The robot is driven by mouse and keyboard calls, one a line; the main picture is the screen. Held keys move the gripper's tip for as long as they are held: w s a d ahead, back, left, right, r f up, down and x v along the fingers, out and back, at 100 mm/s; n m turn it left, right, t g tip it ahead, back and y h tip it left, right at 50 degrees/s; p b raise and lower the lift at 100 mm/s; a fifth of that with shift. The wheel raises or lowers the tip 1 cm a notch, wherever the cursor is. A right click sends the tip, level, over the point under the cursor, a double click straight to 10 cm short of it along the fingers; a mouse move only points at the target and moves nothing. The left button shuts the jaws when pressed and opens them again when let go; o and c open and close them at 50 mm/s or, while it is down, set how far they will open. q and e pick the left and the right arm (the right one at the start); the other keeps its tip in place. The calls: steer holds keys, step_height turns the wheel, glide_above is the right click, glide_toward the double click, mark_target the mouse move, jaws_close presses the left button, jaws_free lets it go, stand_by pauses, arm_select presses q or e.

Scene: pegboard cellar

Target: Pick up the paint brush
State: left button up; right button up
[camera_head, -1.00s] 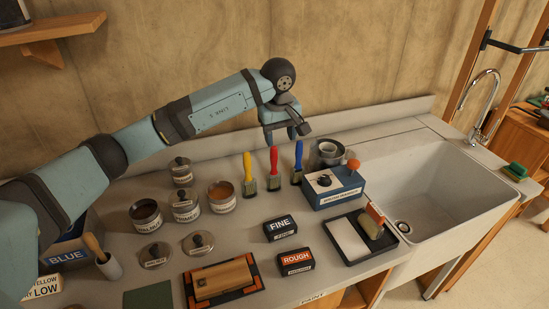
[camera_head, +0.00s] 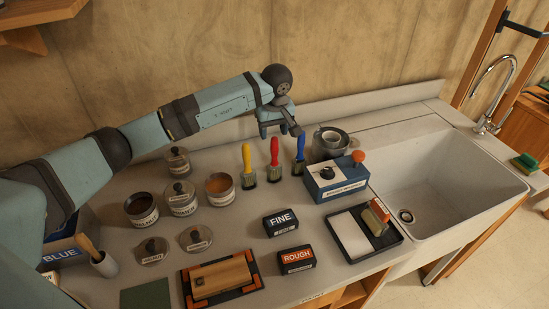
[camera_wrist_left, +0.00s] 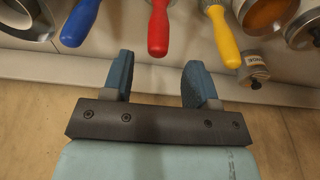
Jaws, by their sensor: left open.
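Three paint brushes sit side by side near the back of the counter, bristle ends toward the front: one with a yellow handle (camera_head: 246,157), one red (camera_head: 274,152), one blue (camera_head: 300,147). I cannot tell whether they stand or lie. My left gripper (camera_head: 281,129) is open and empty, behind and above the red and blue handles. In the left wrist view the open fingers (camera_wrist_left: 159,75) point at the red handle (camera_wrist_left: 158,27), whose end is just ahead of the gap. The blue handle (camera_wrist_left: 80,20) and yellow handle (camera_wrist_left: 222,35) flank it. My right gripper is not in view.
A blue box (camera_head: 335,184) with knobs is right of the brushes, and a metal pot (camera_head: 331,146) behind it. Open cans (camera_head: 219,190) stand left. An orange-handled brush (camera_head: 377,214) rests in a black tray (camera_head: 392,241). The back wall is close behind the gripper.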

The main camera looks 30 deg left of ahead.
mark_target(275, 138)
arm_select(q)
steer(key=shift+d+f, duration=0.1)
steer(key=shift+f, duration=0.3)
step_height(275, 138, down, 4)
steer(key=shift+w+d+r+p, duration=0.1)
steer(key=shift+r+p, duration=0.1)
steer(key=shift+p, duration=0.55)
steer(key=shift+f, duration=0.4)
steer(key=shift+c, duration=0.2)
jaws_close()
